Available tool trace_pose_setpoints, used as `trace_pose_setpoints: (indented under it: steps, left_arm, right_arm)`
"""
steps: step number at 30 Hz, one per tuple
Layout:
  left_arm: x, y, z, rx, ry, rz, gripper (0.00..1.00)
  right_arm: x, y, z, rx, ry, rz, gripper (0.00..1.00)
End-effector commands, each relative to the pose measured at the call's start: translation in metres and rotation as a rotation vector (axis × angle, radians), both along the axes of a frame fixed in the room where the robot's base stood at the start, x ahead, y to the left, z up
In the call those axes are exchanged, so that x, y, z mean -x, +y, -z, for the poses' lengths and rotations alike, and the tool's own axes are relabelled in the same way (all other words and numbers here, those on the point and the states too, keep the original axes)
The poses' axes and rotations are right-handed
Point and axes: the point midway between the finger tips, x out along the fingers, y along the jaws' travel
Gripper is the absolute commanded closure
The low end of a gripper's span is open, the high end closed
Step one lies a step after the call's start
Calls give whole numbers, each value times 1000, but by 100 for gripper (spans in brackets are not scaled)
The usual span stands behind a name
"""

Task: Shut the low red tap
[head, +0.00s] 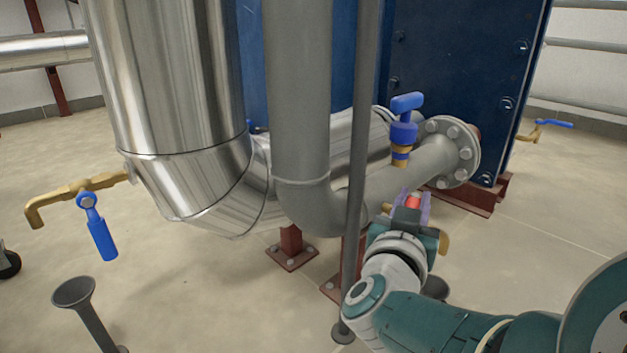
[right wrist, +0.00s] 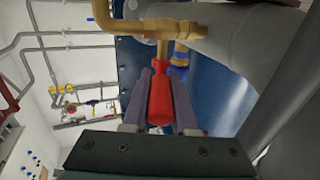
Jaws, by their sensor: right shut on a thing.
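The red tap handle (right wrist: 160,100) sits between the two purple fingers of my right gripper (right wrist: 161,105) in the right wrist view. Its brass body (right wrist: 165,27) runs across the top of that view, beside the grey pipe. In the head view the red handle (head: 413,201) shows as a small patch between the fingers of my right gripper (head: 411,203), below the grey flanged pipe. The gripper is shut on the handle. The wrist hides most of the tap there. My left gripper is not in view.
A blue-handled valve (head: 404,130) stands on top of the grey pipe (head: 300,100), just above my gripper. A thin grey post (head: 357,180) rises left of my wrist. A brass tap with a blue lever (head: 100,235) and a funnel (head: 74,292) are at the left.

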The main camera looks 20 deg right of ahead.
Motion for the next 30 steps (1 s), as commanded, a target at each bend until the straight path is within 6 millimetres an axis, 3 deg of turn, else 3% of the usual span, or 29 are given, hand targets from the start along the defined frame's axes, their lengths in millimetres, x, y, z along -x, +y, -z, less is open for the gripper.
trace_pose_setpoints:
  steps: [12,13,20,30]
  left_arm:
    - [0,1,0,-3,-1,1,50]
    - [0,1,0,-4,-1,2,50]
    - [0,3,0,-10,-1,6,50]
    - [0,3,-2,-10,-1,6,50]
  right_arm:
    - [0,0,1,-1,1,2,100]
    - [0,0,1,-1,1,3,71]
    - [0,-1,1,-1,1,3,45]
    - [2,-1,0,0,0,3,44]
